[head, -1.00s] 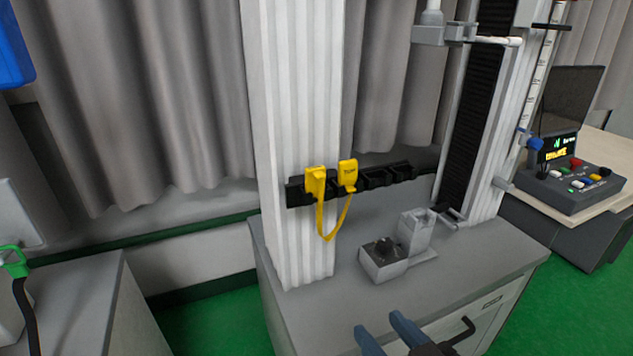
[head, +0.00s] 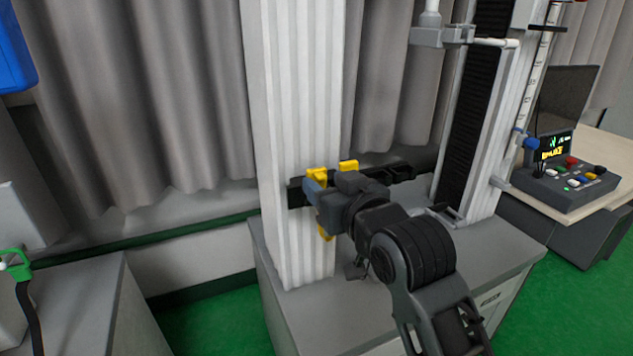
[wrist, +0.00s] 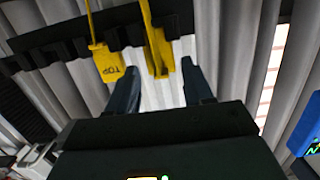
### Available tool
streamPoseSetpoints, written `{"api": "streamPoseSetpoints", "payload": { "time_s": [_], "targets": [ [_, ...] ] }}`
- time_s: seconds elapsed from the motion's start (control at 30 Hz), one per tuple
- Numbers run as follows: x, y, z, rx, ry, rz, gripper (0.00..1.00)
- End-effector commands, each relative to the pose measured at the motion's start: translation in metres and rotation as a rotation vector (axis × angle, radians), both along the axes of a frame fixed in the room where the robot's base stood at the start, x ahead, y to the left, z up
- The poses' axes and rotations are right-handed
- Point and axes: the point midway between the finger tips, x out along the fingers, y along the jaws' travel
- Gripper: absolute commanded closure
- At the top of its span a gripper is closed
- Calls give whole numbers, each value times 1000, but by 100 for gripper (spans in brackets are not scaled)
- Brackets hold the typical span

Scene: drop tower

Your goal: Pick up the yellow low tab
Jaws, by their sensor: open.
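Two yellow tabs joined by a yellow strap (head: 325,233) sit on a black rack (head: 295,194) across the white column. The right one is marked TOP (head: 348,165); it also shows in the wrist view (wrist: 109,63). The left yellow tab (head: 317,173), whose face shows no readable label, appears to be the low tab; it also shows in the wrist view (wrist: 158,48). My gripper (head: 317,190) is open in front of this left tab and partly hides it. In the wrist view the tab lies between the two fingertips; I cannot tell whether they touch it.
The black rack continues right with several holders. The white column (head: 300,90) stands close behind the gripper on a grey cabinet. At right are a tall dark rail (head: 470,130) and a button console (head: 567,182) on a desk. Grey curtains hang behind.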

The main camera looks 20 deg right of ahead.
Motion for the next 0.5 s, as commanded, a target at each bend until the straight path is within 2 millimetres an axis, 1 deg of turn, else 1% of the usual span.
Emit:
{"api": "streamPoseSetpoints", "payload": {
  "time_s": [0.2, 0.3, 0.4, 0.5],
  "targets": [
    [31, 1, -1, -1, 0, 0, 49],
    [42, 0, -4, -1, 0, 0, 49],
    [47, 0, -5, -1, -1, 0, 49],
    [48, 0, -6, 0, -1, 0, 49]
  ]
}}
